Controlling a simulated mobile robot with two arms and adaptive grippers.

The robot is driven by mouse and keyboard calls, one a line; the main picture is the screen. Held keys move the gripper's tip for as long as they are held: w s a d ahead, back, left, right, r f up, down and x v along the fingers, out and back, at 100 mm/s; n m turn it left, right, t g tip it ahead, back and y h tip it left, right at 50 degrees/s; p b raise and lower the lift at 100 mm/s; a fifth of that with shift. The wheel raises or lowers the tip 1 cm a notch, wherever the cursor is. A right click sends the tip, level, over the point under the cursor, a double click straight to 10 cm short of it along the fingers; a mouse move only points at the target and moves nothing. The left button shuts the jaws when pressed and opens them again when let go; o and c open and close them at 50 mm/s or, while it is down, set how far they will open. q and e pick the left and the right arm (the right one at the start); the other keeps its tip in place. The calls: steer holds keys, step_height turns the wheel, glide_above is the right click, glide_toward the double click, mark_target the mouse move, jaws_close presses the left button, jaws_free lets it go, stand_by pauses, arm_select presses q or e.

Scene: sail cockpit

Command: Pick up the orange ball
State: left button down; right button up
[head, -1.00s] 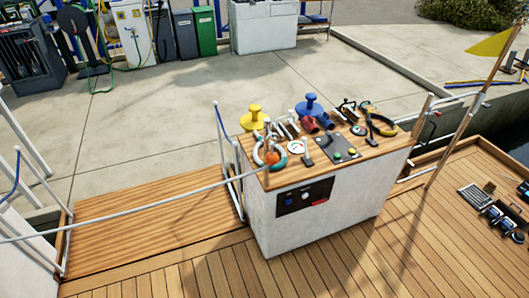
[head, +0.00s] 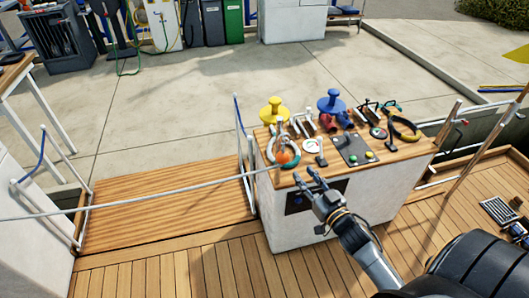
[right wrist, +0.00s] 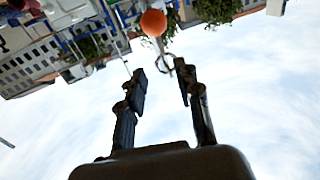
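My left gripper is not in view.
A yellow spool (head: 274,112) and a blue spool (head: 331,102) stand behind on the console. A control panel (head: 355,149) lies to the right. A thin rail (head: 150,205) runs across at the left to the console corner.

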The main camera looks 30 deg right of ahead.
mark_target(284, 148)
steer(key=shift+w+d+r+p, duration=0.15)
steer(key=shift+w+p, duration=0.2)
steer(key=shift+w, duration=3)
steer(key=shift+w+d+r+p, duration=0.1)
steer(key=shift+w+p, duration=0.2)
steer(key=shift+w, duration=3)
jaws_close()
